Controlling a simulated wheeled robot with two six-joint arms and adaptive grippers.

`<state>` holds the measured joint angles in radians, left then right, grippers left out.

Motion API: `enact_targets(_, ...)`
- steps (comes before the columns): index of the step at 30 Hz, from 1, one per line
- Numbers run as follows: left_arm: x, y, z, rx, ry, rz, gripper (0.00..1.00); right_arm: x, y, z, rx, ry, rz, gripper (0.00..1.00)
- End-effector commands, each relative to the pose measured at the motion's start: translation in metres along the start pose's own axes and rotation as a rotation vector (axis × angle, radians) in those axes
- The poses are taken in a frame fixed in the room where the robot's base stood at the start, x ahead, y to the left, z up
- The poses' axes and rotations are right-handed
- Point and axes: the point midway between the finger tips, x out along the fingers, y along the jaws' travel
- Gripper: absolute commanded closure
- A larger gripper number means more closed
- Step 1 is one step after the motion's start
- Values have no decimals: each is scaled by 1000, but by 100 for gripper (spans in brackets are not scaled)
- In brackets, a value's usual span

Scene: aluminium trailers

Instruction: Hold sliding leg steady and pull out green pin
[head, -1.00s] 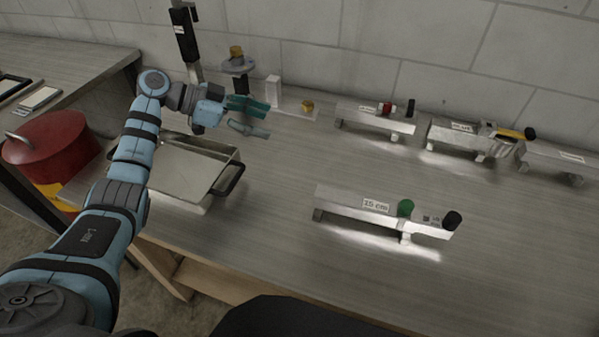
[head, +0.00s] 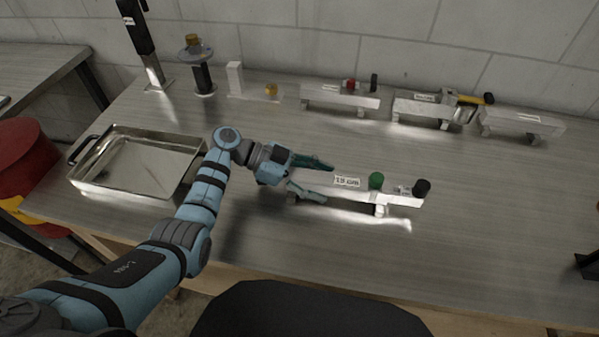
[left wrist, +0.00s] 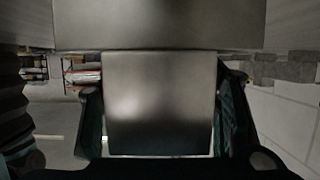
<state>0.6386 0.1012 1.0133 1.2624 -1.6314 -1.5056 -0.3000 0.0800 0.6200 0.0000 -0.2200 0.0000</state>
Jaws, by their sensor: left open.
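The nearest aluminium trailer (head: 345,195) stands on the bench with a white label on its side. The green pin (head: 376,181) sticks up from it, right of the label, and a black knob (head: 421,187) is at its right end. A leg (head: 380,209) shows under the beam below the green pin; I cannot tell if it is the sliding leg. My left gripper (head: 321,179) is open at the trailer's left end. In the left wrist view, a metal end (left wrist: 158,105) lies between the open fingers; contact is unclear. My right gripper is not in view.
More trailers (head: 340,97) (head: 422,108) (head: 522,122) stand along the wall. A metal tray (head: 82,181) is at left, with a black post (head: 146,50) behind it. A dark object (head: 589,263) is cut off at the right edge. The front right bench is clear.

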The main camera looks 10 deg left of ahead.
Motion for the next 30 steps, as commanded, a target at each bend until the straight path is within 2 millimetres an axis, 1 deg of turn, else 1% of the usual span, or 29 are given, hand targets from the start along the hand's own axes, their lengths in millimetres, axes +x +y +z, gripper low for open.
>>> enact_targets(7, 2, 0, 0, 0, -1, -1, 43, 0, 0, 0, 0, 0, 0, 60)
enact_targets(8, 2, 0, 0, 0, -1, -1, 47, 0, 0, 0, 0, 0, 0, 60)
enact_targets(9, 2, 0, 0, 0, -1, -1, 53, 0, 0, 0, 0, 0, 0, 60)
enact_targets(18, 2, 0, 0, 0, 0, -1, 100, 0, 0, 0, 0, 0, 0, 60)
enact_targets(30, 2, 0, 0, 0, 0, -2, 100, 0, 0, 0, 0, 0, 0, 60)
